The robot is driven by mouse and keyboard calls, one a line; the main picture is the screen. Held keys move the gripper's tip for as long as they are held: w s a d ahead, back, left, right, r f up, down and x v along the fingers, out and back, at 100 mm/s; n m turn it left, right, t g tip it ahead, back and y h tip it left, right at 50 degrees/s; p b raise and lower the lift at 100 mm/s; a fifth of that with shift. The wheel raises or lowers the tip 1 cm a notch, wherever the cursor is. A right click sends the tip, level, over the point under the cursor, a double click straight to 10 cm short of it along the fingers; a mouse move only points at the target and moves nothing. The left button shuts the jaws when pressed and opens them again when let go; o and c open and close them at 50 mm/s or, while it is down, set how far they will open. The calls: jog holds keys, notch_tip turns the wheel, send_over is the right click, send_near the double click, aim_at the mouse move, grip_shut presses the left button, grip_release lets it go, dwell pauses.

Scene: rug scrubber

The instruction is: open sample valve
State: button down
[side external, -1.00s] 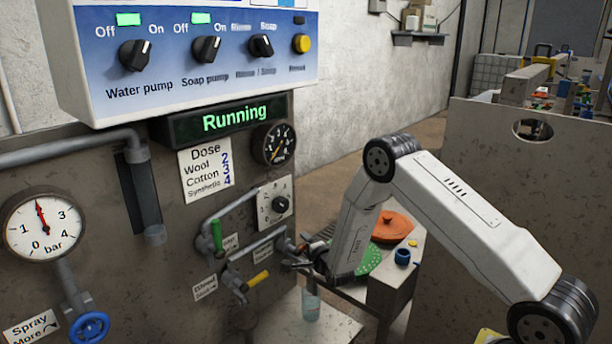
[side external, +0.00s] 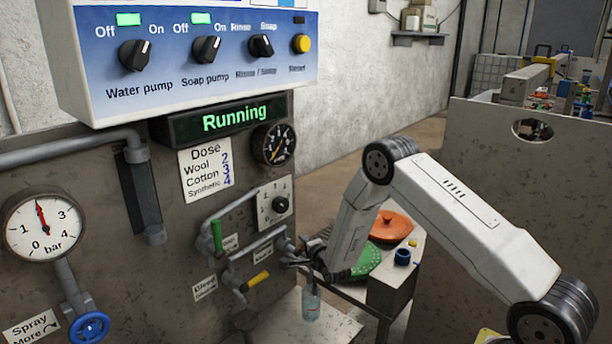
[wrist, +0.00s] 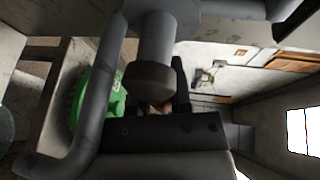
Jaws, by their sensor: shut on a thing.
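My gripper (side external: 303,260) is at the right end of the pipework, below the small dial plate. It is shut on the sample valve's handle, which the fingers and wrist mostly hide. In the wrist view, my gripper (wrist: 165,108) sits right at a dark brown collar (wrist: 152,80) on the end of a grey pipe (wrist: 156,40). A clear bottle (side external: 311,303) with pale blue liquid stands upright below my gripper. The handle's angle cannot be told.
A green lever (side external: 216,236) stands upright and a yellow lever (side external: 258,281) slants on nearby pipes. A curved pipe (wrist: 100,90) passes close to my gripper. The display (side external: 225,119) reads "Running".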

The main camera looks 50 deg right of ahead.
aim_at(294, 248)
jog(key=shift+r+n, duration=0.1)
jog(key=shift+n, duration=0.2)
jog(key=shift+a+r+n+t+y, duration=0.3)
jog(key=shift+a+r+n+t, duration=0.75)
jog(key=shift+n, duration=2.1)
jog(key=shift+a+r+n+t+y, duration=0.4)
jog(key=shift+n+t, duration=1)
jog(key=shift+n, duration=1.8)
jog(key=shift+a+r+n+t+y, duration=0.2)
jog(key=shift+a+r+n+t, duration=0.9)
jog(key=shift+n, duration=2.05)
jog(key=shift+d+f, duration=0.15)
jog(key=shift+d, duration=0.1)
jog(key=c, duration=0.5)
grip_release()
jog(key=shift+c, duration=0.2)
jog(key=shift+s+f, duration=0.1)
